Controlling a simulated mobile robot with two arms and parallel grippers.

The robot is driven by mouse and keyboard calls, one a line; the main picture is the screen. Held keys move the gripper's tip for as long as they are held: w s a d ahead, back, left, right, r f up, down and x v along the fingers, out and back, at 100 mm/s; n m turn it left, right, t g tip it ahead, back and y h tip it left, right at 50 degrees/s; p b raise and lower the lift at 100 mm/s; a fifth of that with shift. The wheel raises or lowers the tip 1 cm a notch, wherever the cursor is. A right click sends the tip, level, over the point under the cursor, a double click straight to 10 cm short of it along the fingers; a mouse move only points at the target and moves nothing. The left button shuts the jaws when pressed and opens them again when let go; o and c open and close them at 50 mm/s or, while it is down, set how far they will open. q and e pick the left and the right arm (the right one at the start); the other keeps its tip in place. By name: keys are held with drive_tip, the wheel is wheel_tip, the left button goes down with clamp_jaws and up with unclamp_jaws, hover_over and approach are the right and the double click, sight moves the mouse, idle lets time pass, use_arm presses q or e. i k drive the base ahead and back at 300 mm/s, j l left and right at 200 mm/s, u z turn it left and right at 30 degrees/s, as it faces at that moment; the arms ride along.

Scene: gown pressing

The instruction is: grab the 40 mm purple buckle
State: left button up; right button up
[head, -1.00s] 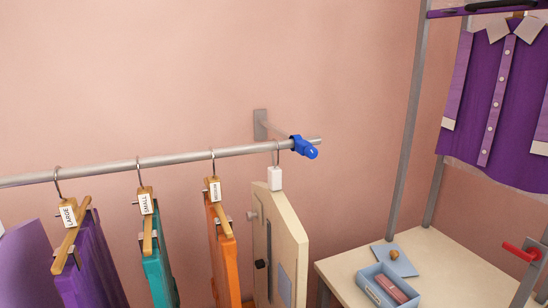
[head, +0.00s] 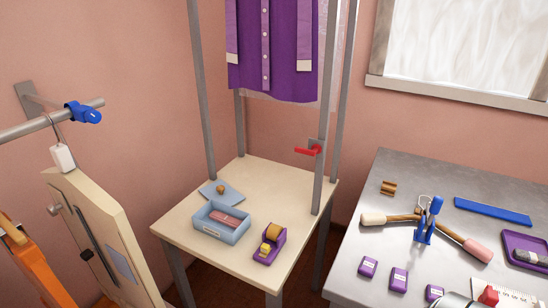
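Three small purple pieces with pale labels lie near the front edge of the grey metal table (head: 440,185) at the right: the left piece (head: 368,267), the middle piece (head: 398,278) and the right piece (head: 434,292). Their labels are too small to read, so I cannot tell which, if any, is the 40 mm buckle. A purple tray (head: 525,247) with a dark item in it lies at the table's right side. Neither of my grippers is in view.
A cream table (head: 180,222) holds a blue-grey box (head: 207,230) and a purple holder (head: 276,251). Wooden-handled tools, a blue stand (head: 424,232), a blue bar (head: 492,210) and a measuring tape (head: 505,293) crowd the metal table. A purple gown (head: 285,50) hangs behind.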

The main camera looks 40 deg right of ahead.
sight(368, 268)
drive_tip(key=z, duration=2)
